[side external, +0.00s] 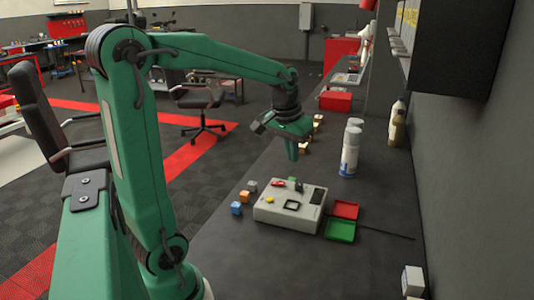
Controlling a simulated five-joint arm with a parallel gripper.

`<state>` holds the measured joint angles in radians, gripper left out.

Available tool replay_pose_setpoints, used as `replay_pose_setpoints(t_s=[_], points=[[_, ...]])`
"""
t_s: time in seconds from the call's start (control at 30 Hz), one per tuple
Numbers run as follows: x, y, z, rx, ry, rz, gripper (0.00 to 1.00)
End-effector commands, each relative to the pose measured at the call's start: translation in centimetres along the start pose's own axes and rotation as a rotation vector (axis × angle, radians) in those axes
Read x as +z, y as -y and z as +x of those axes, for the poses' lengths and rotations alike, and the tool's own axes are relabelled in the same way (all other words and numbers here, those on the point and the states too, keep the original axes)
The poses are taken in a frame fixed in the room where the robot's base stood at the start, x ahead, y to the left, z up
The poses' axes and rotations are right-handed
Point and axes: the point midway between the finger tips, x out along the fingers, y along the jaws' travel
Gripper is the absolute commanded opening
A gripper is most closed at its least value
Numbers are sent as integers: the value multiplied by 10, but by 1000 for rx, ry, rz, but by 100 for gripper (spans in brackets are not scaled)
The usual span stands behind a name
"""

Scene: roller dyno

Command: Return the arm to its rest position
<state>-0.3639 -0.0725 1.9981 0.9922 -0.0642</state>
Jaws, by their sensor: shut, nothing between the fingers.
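My gripper (291,152) hangs at the end of my green arm, pointing down above the dark workbench (372,200). Its fingers are shut with nothing visible between them. It is apart from everything, with a pale grey box (290,217) on the bench below it. The box has a red part, a dark part, a yellow part and a black square frame on its top. My arm is raised, bent at the elbow and reaching out to the right over the bench. The fingertips are small in this view.
Spray cans (349,155) and bottles (397,125) stand farther back. A dark wall bounds the bench at right.

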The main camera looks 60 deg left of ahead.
Motion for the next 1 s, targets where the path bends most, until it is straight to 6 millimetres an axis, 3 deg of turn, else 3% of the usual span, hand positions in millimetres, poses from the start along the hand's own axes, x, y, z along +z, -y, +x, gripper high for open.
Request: replay_pose_setpoints(t_s=[0.43, 0.8, 1.0], points=[[83, -49, -38, 59, -133, 207, 0], [148, -66, -45, 117, -231, 358, 0], [165, -69, -43, 134, -258, 399, 0]])
